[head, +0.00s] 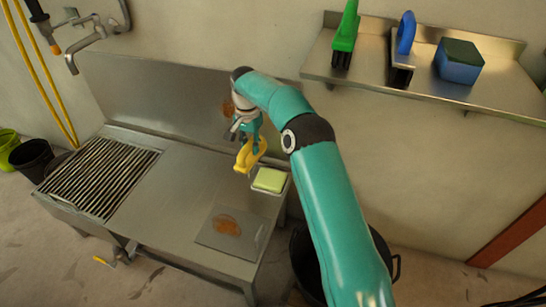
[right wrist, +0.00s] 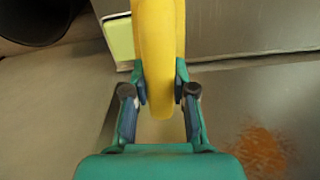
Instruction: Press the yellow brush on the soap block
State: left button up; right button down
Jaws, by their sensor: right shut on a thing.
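The yellow brush (head: 248,156) is held by my right gripper (head: 248,138) above the steel counter. In the right wrist view the fingers of my right gripper (right wrist: 160,92) close on both sides of the yellow brush (right wrist: 158,45). The brush's bristles are not clearly visible. The pale green soap block (head: 269,179) lies in a small tray at the counter's right edge. In the head view the brush is just up and left of the soap, and they look apart. The soap (right wrist: 119,38) also shows behind the brush in the right wrist view. My left gripper is not in view.
A flat plate (head: 251,224) with a brown stain lies at the counter's front right. A slatted drain grate (head: 95,180) is at the left. A wall shelf (head: 500,95) holds a green brush, a blue brush and a blue sponge. A dark bin (head: 383,252) stands right of the counter.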

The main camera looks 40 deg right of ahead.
jog(key=shift+n, duration=0.6)
jog(key=s+d+f+b, duration=0.1)
jog(key=f+b, duration=0.1)
jog(key=s+d+f+b, duration=0.1)
jog(key=s+f, duration=0.1)
jog(key=s+d+f+b, duration=0.1)
jog(key=d+f+b, duration=0.1)
jog(key=f, duration=0.1)
jog(key=shift+s+b, duration=0.3)
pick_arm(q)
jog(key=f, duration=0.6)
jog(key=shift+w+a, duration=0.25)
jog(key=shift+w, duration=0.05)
pick_arm(e)
jog(key=shift+f, duration=0.15)
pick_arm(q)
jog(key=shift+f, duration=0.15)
pick_arm(e)
jog(key=shift+f, duration=0.45)
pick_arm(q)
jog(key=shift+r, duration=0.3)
pick_arm(e)
jog(key=shift+f, duration=0.1)
dwell(0.7)
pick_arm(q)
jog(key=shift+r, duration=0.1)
